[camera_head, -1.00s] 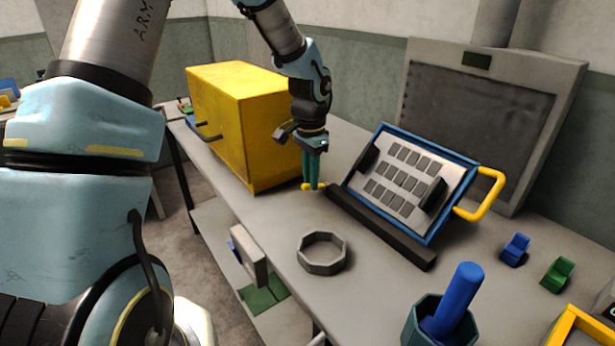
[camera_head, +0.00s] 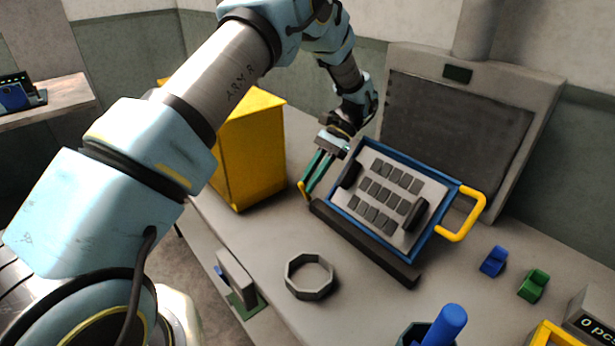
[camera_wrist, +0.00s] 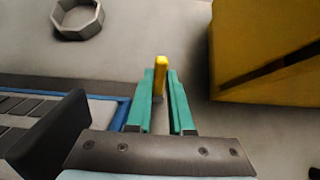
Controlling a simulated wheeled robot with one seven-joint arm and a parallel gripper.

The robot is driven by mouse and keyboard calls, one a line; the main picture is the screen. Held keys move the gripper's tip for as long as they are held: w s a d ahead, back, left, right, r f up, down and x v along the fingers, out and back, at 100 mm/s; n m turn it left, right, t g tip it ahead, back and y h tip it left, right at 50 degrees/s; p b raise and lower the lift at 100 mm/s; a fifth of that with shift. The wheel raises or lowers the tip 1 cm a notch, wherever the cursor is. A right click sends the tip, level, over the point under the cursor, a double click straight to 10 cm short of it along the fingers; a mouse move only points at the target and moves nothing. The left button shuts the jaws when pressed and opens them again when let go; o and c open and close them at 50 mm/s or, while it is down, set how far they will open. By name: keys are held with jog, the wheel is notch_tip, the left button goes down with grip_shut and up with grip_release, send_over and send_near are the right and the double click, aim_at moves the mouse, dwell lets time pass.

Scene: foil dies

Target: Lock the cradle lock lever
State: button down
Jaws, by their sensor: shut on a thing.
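The cradle is a dark bar (camera_head: 365,245) on the bench with a blue-framed tray (camera_head: 437,238) tilted on it. The small yellow lock lever (camera_head: 303,191) is at the cradle's left end. My gripper (camera_head: 309,187) has teal fingers and is shut on the lever, reaching down at a slant from the upper right. In the wrist view the yellow lever (camera_wrist: 161,64) shows between the tips of my gripper (camera_wrist: 160,78). The fingers hide its lower part, so I cannot tell whether it is fully locked.
A large yellow box (camera_head: 250,155) stands close to the left of my gripper. A grey ring (camera_head: 309,290) lies in front of the cradle. A yellow handle (camera_head: 470,225), a blue piece (camera_head: 493,262) and a green piece (camera_head: 533,286) are to the right. Bench around the ring is clear.

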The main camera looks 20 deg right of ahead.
jog(key=shift+d+y, duration=0.2)
jog(key=shift+y, duration=0.1)
dwell(0.4)
jog(key=c, duration=0.8)
grip_release()
notch_tip(320, 180, up, 10)
jog(key=b, duration=0.3)
